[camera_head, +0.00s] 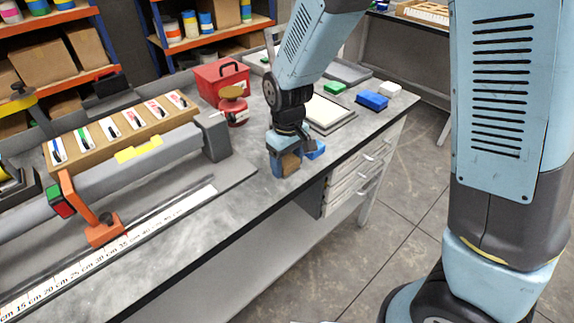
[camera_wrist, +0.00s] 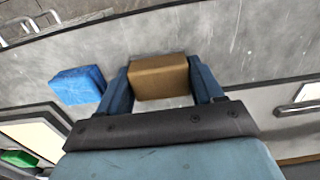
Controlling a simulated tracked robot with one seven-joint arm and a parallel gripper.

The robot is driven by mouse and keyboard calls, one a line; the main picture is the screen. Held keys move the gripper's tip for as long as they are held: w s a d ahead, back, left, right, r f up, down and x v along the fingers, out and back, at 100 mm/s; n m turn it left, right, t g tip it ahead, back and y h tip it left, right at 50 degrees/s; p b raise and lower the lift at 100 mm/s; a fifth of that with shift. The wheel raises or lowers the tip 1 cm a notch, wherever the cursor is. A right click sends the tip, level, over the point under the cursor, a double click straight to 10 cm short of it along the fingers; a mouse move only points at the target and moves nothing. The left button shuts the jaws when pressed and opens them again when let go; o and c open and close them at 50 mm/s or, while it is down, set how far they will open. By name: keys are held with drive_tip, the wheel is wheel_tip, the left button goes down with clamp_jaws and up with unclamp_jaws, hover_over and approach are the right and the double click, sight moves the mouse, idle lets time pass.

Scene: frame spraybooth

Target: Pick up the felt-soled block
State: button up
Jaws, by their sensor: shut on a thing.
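A brown block (camera_head: 290,163) is between the fingers of my gripper (camera_head: 287,165), near the front edge of the grey bench. In the wrist view the same brown block (camera_wrist: 159,77) fills the gap between the two blue fingers of my gripper (camera_wrist: 162,82), which is shut on it.
The bench (camera_head: 215,225) also holds a red box (camera_head: 220,80), a red-and-brown pot (camera_head: 232,104), a framed pale panel (camera_head: 328,112), and green (camera_head: 334,88), blue (camera_head: 372,100) and white (camera_head: 390,88) blocks. The front strip is clear.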

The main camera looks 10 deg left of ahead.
sight(288, 160)
drive_tip(key=c, duration=0.3)
drive_tip(key=shift+r, duration=0.55)
wheel_tip(288, 160, up, 2)
drive_tip(key=shift+s+r, duration=0.1)
drive_tip(key=shift+r, duration=0.15)
drive_tip(key=s+d+r, duration=0.5)
drive_tip(key=s+r, duration=0.4)
drive_tip(key=s, duration=0.3)
drive_tip(key=shift+s+d+r, duration=0.2)
drive_tip(key=shift+s, duration=0.2)
